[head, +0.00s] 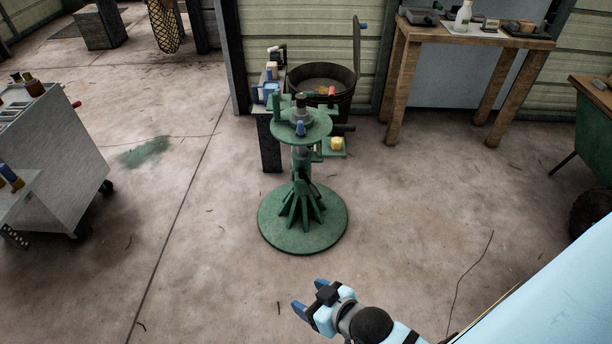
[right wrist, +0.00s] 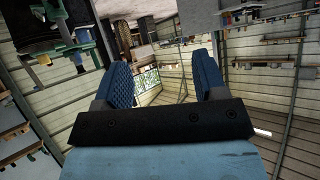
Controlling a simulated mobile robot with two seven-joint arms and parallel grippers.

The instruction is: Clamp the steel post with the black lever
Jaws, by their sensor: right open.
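A green stand (head: 302,225) with a round base and a round top plate is upright on the floor in the middle of the head view. A short grey steel post (head: 300,104) rises through its top plate. A small dark part, perhaps the black lever (head: 310,188), shows low on the column; I cannot make out its exact shape. My right gripper (head: 309,297) is in front of the stand, nearer to me and apart from it. It is open and empty, its blue fingers spread in the right wrist view (right wrist: 165,78). My left gripper is not seen.
A dark tub (head: 345,102) and a small bench (head: 268,148) stand close behind the stand. A wooden table (head: 470,38) is at the back right, a grey wheeled cart (head: 60,150) at the left. The floor around the stand's front is clear.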

